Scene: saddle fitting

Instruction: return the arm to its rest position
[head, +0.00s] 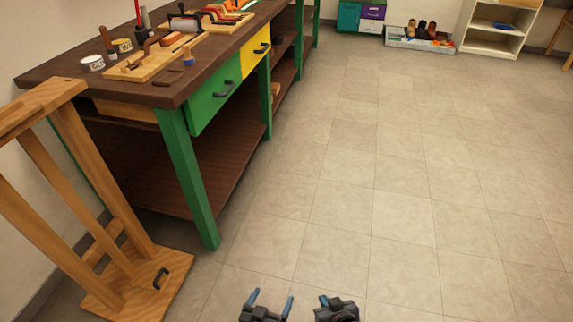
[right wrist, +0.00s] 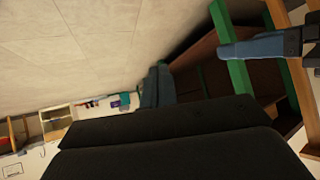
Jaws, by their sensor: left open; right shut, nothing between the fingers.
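My left gripper (head: 270,299) is at the bottom edge of the head view, with its two blue fingers apart and nothing between them. My right gripper (head: 323,299) is just to its right, with its blue fingers together and empty. In the right wrist view, the right gripper's closed fingers (right wrist: 155,88) show beyond its dark body. A blue finger of the left gripper (right wrist: 258,48) shows at the upper right there. Both grippers appear over open floor, apart from the furniture. Most of both arms is out of view.
A workbench (head: 190,150) with green legs and a green drawer (head: 214,99) stands at the left, tools on top. A wooden stand (head: 75,125) with a base plate (head: 135,290) is nearer. A low shelf (head: 490,45) and toy bin (head: 420,43) are far back. The floor (head: 400,180) is clear.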

